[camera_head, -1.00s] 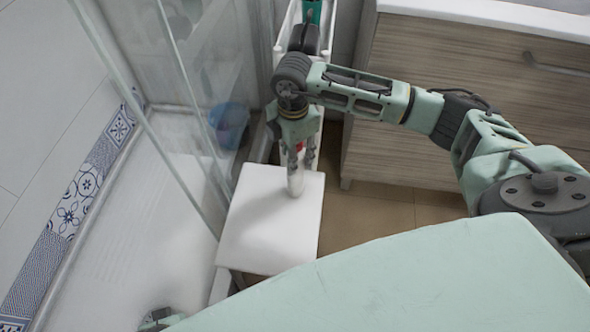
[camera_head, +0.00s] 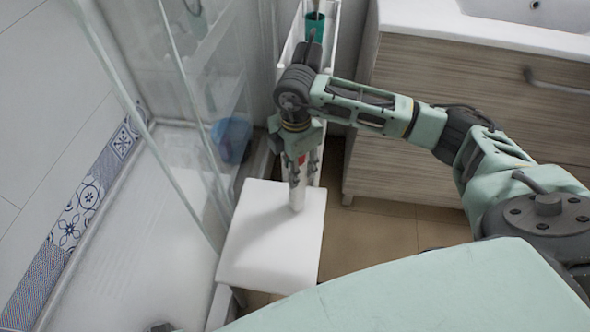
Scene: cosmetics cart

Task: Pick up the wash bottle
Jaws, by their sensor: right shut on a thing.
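The wash bottle (camera_head: 297,197) is a white, slim bottle with a red patch near its upper part. It is upright over the back part of a white stool top (camera_head: 265,250); I cannot tell whether its base touches the stool. My right gripper (camera_head: 299,172) points down and is shut on the bottle, with a finger on each side of it. The bottle's upper end is hidden by the gripper.
A narrow white cart (camera_head: 331,35) with a green cup (camera_head: 315,23) stands behind my right arm. A wooden cabinet (camera_head: 450,120) with a white sink top is on the right. A glass shower panel (camera_head: 165,130) is close on the left, with a blue bucket (camera_head: 232,138) behind it.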

